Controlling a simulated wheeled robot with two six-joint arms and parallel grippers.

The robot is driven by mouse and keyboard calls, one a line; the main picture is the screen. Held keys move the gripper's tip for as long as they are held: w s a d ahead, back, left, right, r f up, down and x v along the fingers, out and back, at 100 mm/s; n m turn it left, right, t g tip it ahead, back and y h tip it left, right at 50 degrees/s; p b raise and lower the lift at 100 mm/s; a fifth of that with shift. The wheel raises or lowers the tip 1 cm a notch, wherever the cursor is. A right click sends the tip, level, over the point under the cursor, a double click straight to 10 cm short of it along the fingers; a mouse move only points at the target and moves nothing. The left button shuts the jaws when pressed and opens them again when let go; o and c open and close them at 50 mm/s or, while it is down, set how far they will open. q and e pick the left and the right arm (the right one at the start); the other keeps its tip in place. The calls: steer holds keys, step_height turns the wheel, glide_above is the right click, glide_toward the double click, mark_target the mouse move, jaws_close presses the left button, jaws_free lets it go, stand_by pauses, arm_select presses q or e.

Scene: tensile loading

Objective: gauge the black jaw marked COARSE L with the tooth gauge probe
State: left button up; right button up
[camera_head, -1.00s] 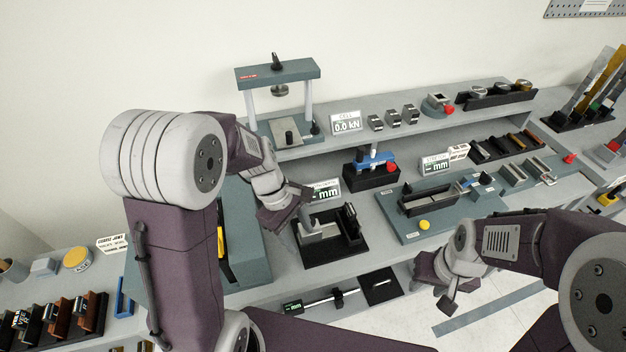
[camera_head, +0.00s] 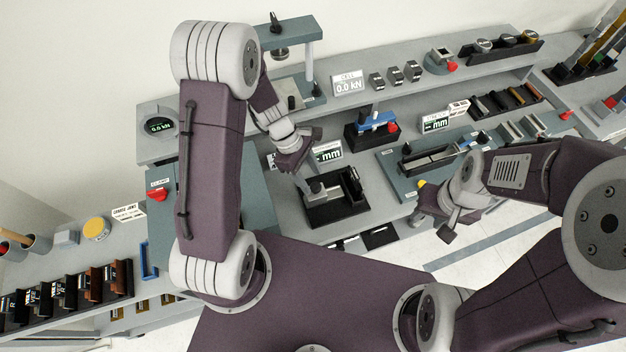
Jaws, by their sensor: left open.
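My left gripper (camera_head: 304,166) is open, just above the left rear of a black tray (camera_head: 348,212) holding a grey piece (camera_head: 318,188). I see no jaw between its fingers. Several black and brown jaws stand in the spare-jaws rack (camera_head: 62,296) at the lower left. The words COARSE L cannot be read on any of them. A blue tool (camera_head: 377,122) with a red knob sits on a black stand behind the tray. I cannot tell which thing is the tooth gauge probe. My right gripper (camera_head: 433,220) hangs in front of the bench's right part; its fingers are unclear.
A teal fixture (camera_head: 400,180) lies right of the tray. A small mm display (camera_head: 328,152) stands behind the tray. My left arm hides part of the left bench.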

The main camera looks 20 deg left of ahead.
mark_target(323, 190)
arm_select(q)
steer(key=shift+x, duration=1.45)
steer(key=shift+s+r, duration=0.1)
steer(key=shift+c, duration=0.9)
steer(key=shift+d, duration=0.1)
jaws_close()
